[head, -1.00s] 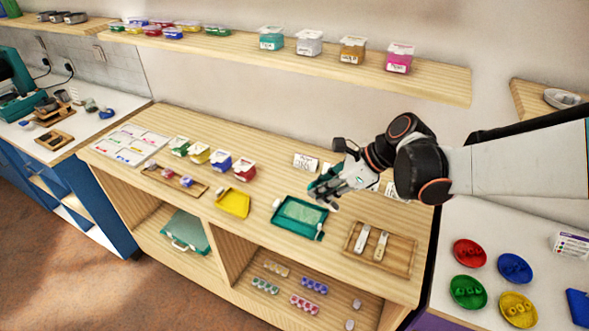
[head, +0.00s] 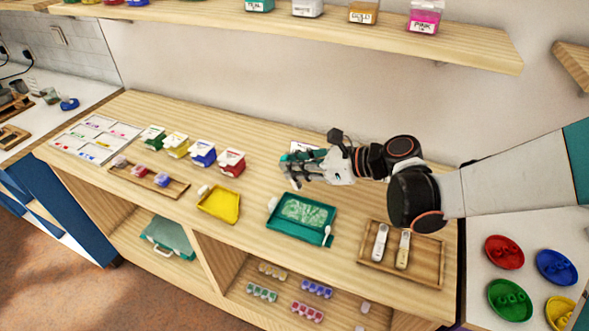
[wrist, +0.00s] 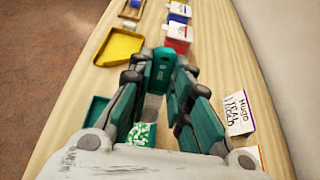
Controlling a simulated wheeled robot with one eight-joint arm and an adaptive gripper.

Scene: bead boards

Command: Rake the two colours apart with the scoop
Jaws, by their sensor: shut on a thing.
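A small white scoop (head: 327,236) lies at the tray's front right corner. My gripper (head: 292,170) is above and behind the tray, clear of the beads. In the wrist view my gripper (wrist: 164,76) is shut on a teal thing (wrist: 163,62) at its fingertips. Its full shape is hidden, so I cannot tell what it is.
A yellow tray (head: 219,206) and several lidded boxes (head: 203,154) stand to the left. A wooden tray (head: 434,273) with two handled tools (head: 391,246) lies right. A name card (wrist: 238,114) stands behind. Bare bench lies between the teal and wooden trays.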

